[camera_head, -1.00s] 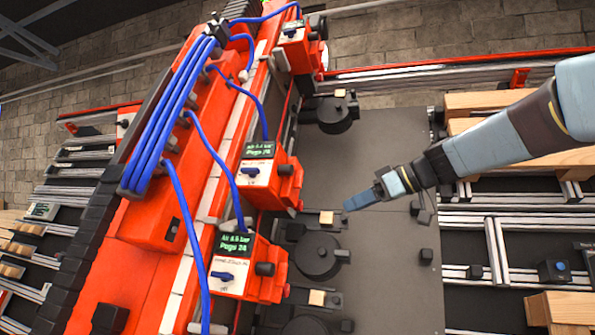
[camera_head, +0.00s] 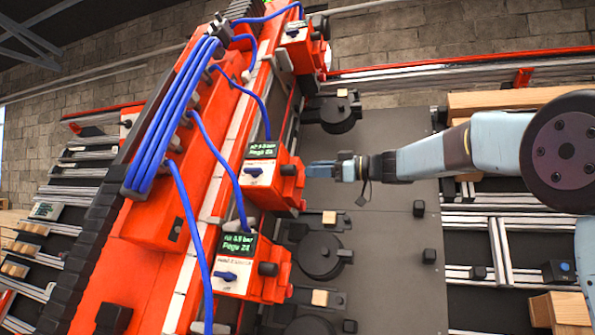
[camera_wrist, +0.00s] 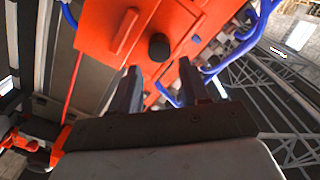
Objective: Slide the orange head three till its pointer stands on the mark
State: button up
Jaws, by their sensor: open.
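Several orange heads sit along the orange gantry beam in the head view: a middle one (camera_head: 258,190), a nearer one (camera_head: 245,275) and a far one (camera_head: 300,45). I cannot read which is head three. My gripper (camera_head: 310,170) is open and empty, just right of the middle head, level with its black knob (camera_head: 289,170). In the wrist view, the gripper (camera_wrist: 159,66) has its two dark fingers apart, with the orange head (camera_wrist: 110,30) beyond them. The black knob (camera_wrist: 159,46) lies between the fingertips in the picture, apparently not gripped. I cannot make out a pointer or mark.
Blue hoses (camera_head: 165,125) loop from the beam to the heads. Black round fixtures (camera_head: 320,256) and small wooden blocks (camera_head: 329,217) stand along the left side of the dark plate (camera_head: 385,240). Small black posts (camera_head: 418,208) stand at its right. The plate's middle is mostly clear.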

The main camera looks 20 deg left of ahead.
aim_at(295, 169)
jog(key=a, duration=0.7)
jog(key=shift+w+a, duration=0.15)
jog(key=shift+w, duration=0.15)
jog(key=shift+c, duration=0.4)
grip_shut()
